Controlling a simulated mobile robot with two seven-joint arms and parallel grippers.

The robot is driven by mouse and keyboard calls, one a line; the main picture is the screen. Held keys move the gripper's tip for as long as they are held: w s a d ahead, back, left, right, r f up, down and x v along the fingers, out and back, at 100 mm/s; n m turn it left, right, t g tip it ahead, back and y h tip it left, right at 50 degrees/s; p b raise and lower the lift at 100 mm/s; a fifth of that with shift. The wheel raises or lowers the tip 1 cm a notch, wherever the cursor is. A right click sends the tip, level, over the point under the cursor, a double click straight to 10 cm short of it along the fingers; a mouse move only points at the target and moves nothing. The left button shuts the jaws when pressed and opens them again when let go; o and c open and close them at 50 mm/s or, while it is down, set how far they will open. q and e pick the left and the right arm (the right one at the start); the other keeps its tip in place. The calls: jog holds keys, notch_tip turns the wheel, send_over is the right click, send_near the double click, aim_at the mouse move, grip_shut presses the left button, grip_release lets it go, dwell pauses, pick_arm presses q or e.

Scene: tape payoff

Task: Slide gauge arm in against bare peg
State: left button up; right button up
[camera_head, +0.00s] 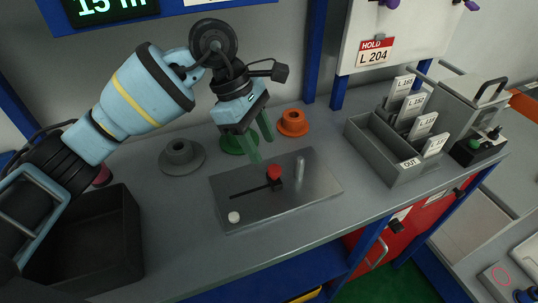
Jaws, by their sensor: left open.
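A grey metal plate (250,208) lies on the bench with a dark straight slot in it. The gauge arm seems to be the dark slider with a red knob (274,171) at the right end of this slot. The bare peg (300,168) is a silvery upright post just right of the knob, with a small gap between them. A white round button (234,217) sits at the plate's near left corner. My left gripper (264,150) is open and empty, its green fingers pointing down above and behind the red knob. My right gripper is out of view.
Behind the plate stand a grey spool (182,157), a green one (232,143) partly behind my gripper, and an orange one (293,122). A grey card tray (370,150) is at right. A dark bin (120,250) is at left. Bench space before the plate is clear.

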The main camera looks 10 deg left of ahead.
pick_arm(q)
jog(key=w+a+b, duration=0.1)
jog(key=w+a, duration=0.1)
jog(key=a, duration=0.9)
jog(key=shift+f+b, duration=0.25)
jog(key=shift+b, duration=0.15)
jog(key=shift+a, duration=0.1)
jog(key=shift+c, duration=0.5)
